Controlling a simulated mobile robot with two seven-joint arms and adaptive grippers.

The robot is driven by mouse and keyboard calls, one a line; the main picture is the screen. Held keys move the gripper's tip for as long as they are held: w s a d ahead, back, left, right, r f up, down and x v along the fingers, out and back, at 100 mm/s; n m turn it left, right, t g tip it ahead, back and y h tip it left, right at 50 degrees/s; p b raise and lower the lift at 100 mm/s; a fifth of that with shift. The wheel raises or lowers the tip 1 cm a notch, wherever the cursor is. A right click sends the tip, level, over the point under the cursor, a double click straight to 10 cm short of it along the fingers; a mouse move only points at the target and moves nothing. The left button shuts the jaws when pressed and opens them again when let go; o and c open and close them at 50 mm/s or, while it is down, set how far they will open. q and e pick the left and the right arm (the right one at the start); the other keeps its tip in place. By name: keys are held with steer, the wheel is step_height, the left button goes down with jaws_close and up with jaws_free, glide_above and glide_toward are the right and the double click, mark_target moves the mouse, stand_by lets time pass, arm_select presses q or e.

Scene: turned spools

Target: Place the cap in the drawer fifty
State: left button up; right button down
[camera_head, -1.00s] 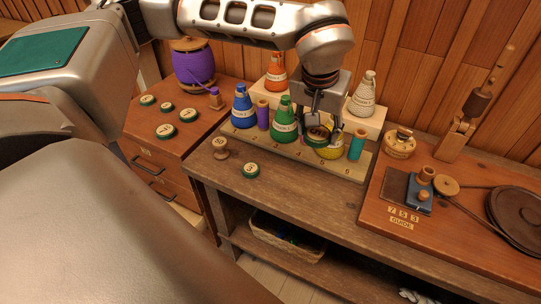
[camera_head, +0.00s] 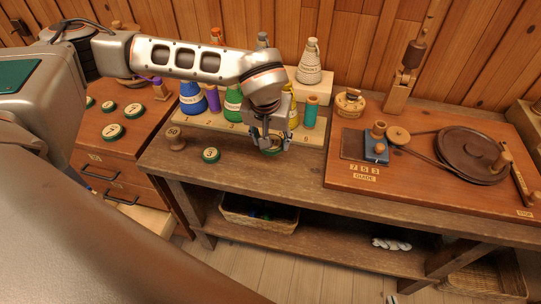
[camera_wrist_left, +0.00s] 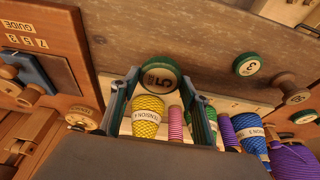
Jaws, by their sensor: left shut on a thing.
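My left gripper (camera_head: 270,143) is shut on a green-rimmed cap (camera_head: 272,150) with a pale face, just in front of the numbered rack. In the left wrist view the held cap (camera_wrist_left: 160,77) shows a large 5 with smaller marks, between the fingertips (camera_wrist_left: 163,88). A drawer cabinet (camera_head: 82,160) stands at the left. Its upper drawer front has a small label, too blurred to read surely. A pale wooden edge (camera_head: 147,218) low beside it may be an open drawer. I cannot make out a drawer marked fifty.
Thread cones and spools stand in the rack behind. Several caps lie on the cabinet top. A winding board (camera_head: 440,170) is at the right. A basket (camera_head: 258,218) is below.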

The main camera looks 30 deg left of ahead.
mark_target(272, 162)
arm_select(q)
steer(key=shift+f, duration=3.4)
steer(key=shift+f+b, duration=0.2)
steer(key=shift+b, duration=0.1)
steer(key=o, duration=0.9)
